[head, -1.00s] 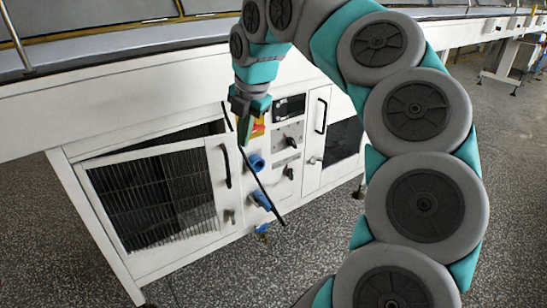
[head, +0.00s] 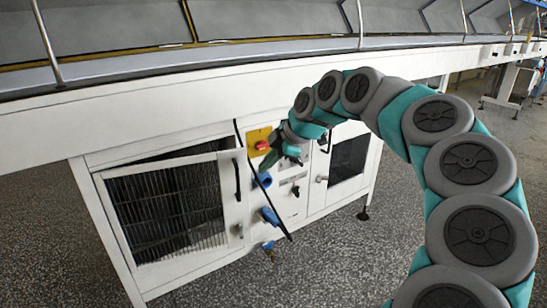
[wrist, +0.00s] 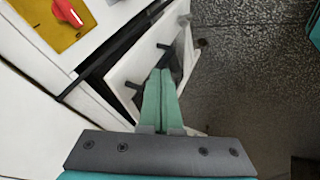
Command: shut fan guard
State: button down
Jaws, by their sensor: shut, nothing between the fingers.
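The fan guard (head: 165,205), a white-framed door with dark slats, is at the lower left of the cabinet in the head view. It stands ajar, with a dark gap (head: 190,140) above its top edge. A black handle (head: 237,180) is on its right side. My gripper (head: 268,165) is shut and empty, right of the guard and below the red switch.
A yellow plate with a red switch (head: 261,143) is above my gripper. A thin black rod (head: 275,213) slants down past the blue fittings (head: 269,216). A conveyor edge (head: 130,107) runs above. The speckled floor (head: 330,265) in front is clear.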

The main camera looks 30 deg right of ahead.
aim_at(244, 176)
jog(key=shift+w+a+f+p, duration=0.1)
jog(key=shift+w+f+p, duration=0.1)
jog(key=shift+w+f, duration=0.7)
jog(key=shift+w+a+f+p, duration=0.15)
jog(key=shift+w+f, duration=0.3)
jog(key=shift+w, duration=0.9)
jog(key=shift+w+d+f+p, duration=0.1)
jog(key=shift+w+f+p, duration=0.15)
jog(key=shift+w+f, duration=0.65)
jog(key=shift+w+a+r, duration=0.1)
jog(key=shift+w+r, duration=0.1)
jog(key=shift+r, duration=0.05)
